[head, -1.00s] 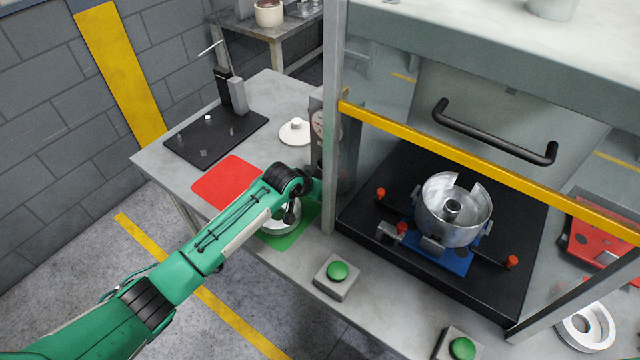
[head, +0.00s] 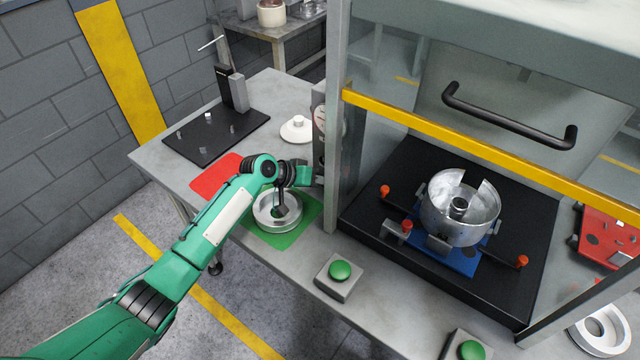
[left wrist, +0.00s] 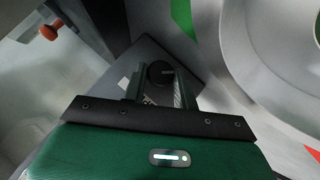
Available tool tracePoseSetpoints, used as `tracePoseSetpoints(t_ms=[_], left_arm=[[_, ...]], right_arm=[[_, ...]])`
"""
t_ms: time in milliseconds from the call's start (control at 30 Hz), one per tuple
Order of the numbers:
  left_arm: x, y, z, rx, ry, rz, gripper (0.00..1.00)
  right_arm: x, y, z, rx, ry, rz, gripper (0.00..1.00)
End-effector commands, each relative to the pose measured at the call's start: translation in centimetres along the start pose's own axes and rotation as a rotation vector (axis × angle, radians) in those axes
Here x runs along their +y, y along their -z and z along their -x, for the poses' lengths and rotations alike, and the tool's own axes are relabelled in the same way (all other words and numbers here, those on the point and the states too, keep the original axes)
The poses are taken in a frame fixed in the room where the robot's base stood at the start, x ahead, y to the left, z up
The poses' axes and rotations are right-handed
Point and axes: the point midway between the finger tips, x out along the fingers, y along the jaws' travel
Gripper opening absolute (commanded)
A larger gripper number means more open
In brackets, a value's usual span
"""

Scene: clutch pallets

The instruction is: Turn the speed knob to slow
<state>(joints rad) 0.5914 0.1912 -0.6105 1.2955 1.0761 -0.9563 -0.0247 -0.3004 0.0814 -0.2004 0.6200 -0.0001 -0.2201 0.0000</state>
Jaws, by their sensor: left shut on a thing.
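The speed knob (left wrist: 158,72) is a dark round knob on a grey control panel in the left wrist view. My left gripper (left wrist: 160,88) has its two fingers on either side of it and is shut on it. In the head view the left gripper (head: 312,176) reaches the lower part of the narrow grey panel (head: 319,125) on the left side of the guarded machine. The knob is hidden there by the gripper, and its setting cannot be read. My right gripper is not in view.
A pale metal ring (head: 262,212) lies on the green mat (head: 310,222) beneath my left wrist. The yellow guard bar (head: 440,125) and machine post stand close on the right. A button box (head: 340,288) sits at the bench front. A red mat (head: 205,185) lies left.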

Motion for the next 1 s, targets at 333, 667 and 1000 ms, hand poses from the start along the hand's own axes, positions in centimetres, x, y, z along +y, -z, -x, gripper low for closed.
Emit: tracePoseSetpoints(t_ms=[333,667,1000], left_arm=[[0.0,0.1,0.1,0.001,-0.009,0.01,0.06],[0.0,0.1,0.0,0.001,-0.008,0.009,0.49],[-0.1,0.0,1.1,0.001,-0.008,0.007,0.49]], right_arm=[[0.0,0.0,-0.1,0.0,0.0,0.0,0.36],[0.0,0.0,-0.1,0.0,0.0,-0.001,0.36],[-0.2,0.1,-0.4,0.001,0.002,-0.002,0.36]])
